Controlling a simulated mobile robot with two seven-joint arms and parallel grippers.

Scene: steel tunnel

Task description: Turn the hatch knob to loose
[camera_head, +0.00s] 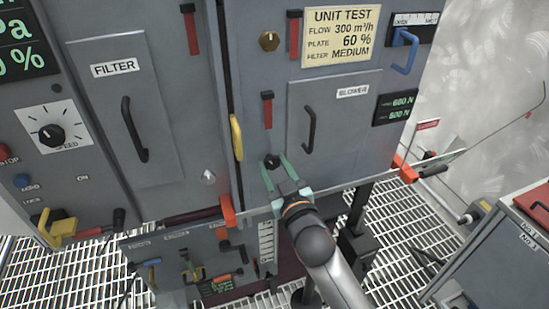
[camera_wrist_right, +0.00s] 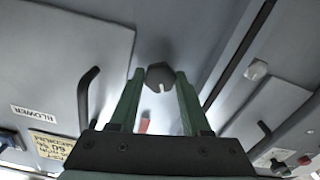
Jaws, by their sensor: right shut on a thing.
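A dark hatch knob (camera_head: 272,161) sits on the grey panel, just left of the lower corner of the blower hatch (camera_head: 335,90). In the wrist view the knob (camera_wrist_right: 160,73) is faceted, with a pale mark on its lower side. My right gripper (camera_head: 275,168) reaches up to it from below. Its green fingers stand on either side of the knob and are shut on it, as the wrist view of the fingertips (camera_wrist_right: 159,78) also shows. My left gripper is not in view.
A black hatch handle (camera_head: 308,130) is right of the knob, and a yellow handle (camera_head: 237,138) is left. A silver knob (camera_head: 208,177) sits further left. Grating floor lies beneath.

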